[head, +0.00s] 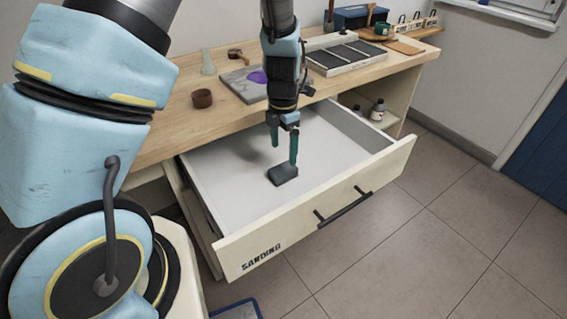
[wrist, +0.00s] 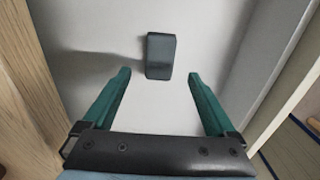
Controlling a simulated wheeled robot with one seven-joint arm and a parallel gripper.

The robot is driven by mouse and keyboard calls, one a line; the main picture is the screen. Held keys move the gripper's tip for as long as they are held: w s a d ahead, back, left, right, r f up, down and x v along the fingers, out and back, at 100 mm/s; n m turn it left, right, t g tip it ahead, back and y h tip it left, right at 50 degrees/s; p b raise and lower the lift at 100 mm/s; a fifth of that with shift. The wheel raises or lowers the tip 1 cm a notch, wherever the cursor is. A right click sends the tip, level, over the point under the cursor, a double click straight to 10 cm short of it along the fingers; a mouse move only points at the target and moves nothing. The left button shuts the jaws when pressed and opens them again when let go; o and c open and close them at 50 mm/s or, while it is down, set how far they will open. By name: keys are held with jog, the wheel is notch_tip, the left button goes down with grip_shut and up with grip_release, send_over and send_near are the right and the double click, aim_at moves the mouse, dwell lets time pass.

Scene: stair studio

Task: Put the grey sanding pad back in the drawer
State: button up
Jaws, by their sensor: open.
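The grey sanding pad (head: 283,175) lies flat on the white floor of the open drawer (head: 318,209), whose front is marked SANDING. The pad also shows in the wrist view (wrist: 160,56), just beyond and between the fingertips, with nothing gripping it. My gripper (head: 283,157) points down into the drawer above the pad. In the wrist view my gripper's two green fingers (wrist: 158,76) are spread apart and empty. In the head view one fingertip appears close to the pad; I cannot tell the exact gap.
The wooden workbench (head: 215,122) above the drawer holds a grey board with a purple patch (head: 247,84), a brown cup (head: 202,98) and a framed tray (head: 346,56). A bottle (head: 377,109) stands on the shelf at right. Most of the drawer floor is bare.

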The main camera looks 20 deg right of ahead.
jog(key=w+a+r+m, duration=0.3)
jog(key=a+r+m, duration=0.65)
jog(key=a, duration=0.55)
jog(key=s+a+r+m, duration=0.2)
jog(key=a+m, duration=0.4)
jog(key=a, duration=0.1)
jog(key=s+a+r+m+t, duration=0.1)
jog(key=s+a+r+m, duration=0.1)
jog(key=a+m, duration=0.4)
jog(key=shift+a+r+t, duration=0.3)
jog(key=shift+a+r, duration=0.25)
jog(key=shift+a, duration=0.5)
jog(key=shift+c, duration=0.4)
